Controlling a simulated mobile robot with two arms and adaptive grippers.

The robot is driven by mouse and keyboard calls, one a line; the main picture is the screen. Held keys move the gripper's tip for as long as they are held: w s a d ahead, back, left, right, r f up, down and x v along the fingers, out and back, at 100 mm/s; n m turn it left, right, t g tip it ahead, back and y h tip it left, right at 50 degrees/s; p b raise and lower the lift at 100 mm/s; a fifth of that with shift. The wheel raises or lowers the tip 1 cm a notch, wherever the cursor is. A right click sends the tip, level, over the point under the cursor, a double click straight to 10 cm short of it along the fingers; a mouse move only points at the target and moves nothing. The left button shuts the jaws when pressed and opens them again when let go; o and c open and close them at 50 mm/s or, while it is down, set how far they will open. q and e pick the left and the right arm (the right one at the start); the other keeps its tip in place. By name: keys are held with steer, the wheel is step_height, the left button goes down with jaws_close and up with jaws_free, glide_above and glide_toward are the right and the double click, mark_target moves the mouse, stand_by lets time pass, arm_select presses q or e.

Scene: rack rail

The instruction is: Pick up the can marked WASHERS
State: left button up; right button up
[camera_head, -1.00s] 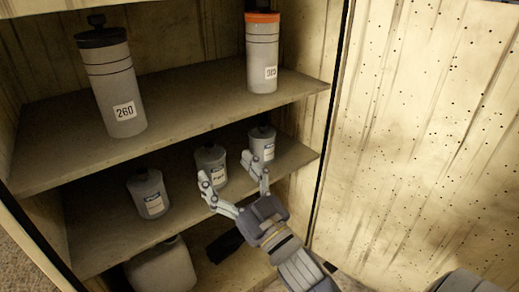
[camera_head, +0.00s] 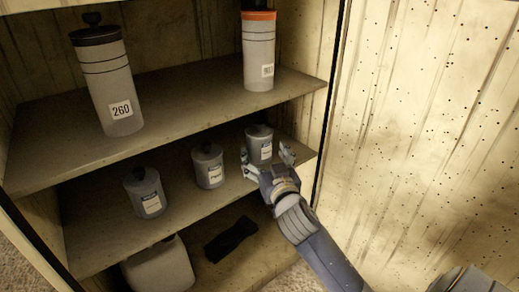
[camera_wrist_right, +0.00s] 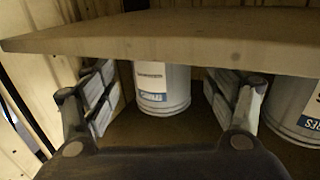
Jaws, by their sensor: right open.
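Three grey lidded cans with white-and-blue labels stand on the middle shelf (camera_head: 120,229): a left can (camera_head: 147,192), a middle can (camera_head: 208,165) and a right can (camera_head: 259,142). Their label words are too small to read, so I cannot tell which is marked WASHERS. My right gripper (camera_head: 267,160) is open in front of the right can, its fingers to either side. In the upside-down wrist view a labelled can (camera_wrist_right: 162,88) sits between the open fingers, apart from both. Another can (camera_wrist_right: 295,112) is partly cut off at the right. My left gripper is not in view.
The upper shelf (camera_head: 185,95) holds a tall canister marked 260 (camera_head: 108,85) and an orange-topped canister (camera_head: 259,52). Below are a grey container (camera_head: 160,268) and a black object (camera_head: 231,240). A pale panel (camera_head: 425,130) stands close at the right.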

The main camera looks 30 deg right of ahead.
mark_target(263, 151)
steer(key=b+x, duration=0.1)
steer(key=x, duration=0.3)
steer(key=shift+w+r+b, duration=0.15)
steer(key=shift+r+b, duration=0.05)
steer(key=shift+b, duration=0.1)
steer(key=shift+w, duration=0.3)
steer(key=c, duration=1.3)
steer(key=shift+r, duration=0.1)
